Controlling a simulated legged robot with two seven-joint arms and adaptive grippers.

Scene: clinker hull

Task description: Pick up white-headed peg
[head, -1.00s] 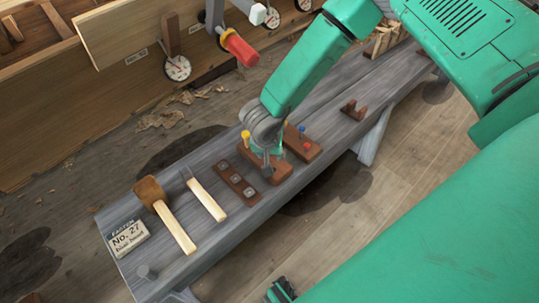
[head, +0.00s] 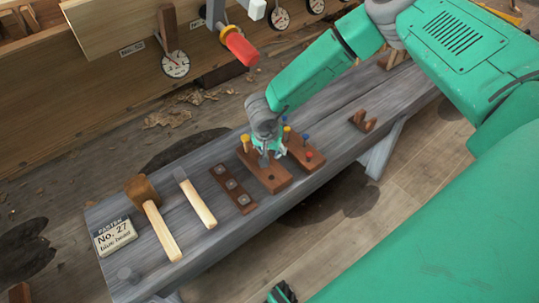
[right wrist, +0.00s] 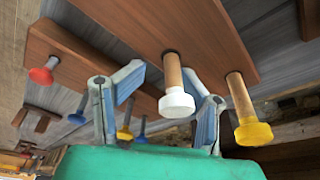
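The white-headed peg (right wrist: 177,102) stands in a hole of a brown wooden block (right wrist: 212,30), next to a yellow-headed peg (right wrist: 246,115). In the right wrist view, my right gripper (right wrist: 160,100) is open, with one finger on each side of the white-headed peg and visible space beside the left finger. The right finger is close to the peg; I cannot tell whether it touches. In the head view, my right gripper (head: 268,152) is over the same block (head: 272,178) and hides the white head.
A second block (head: 304,157) with red, blue and yellow pegs is just beside. The planked hull stands behind.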

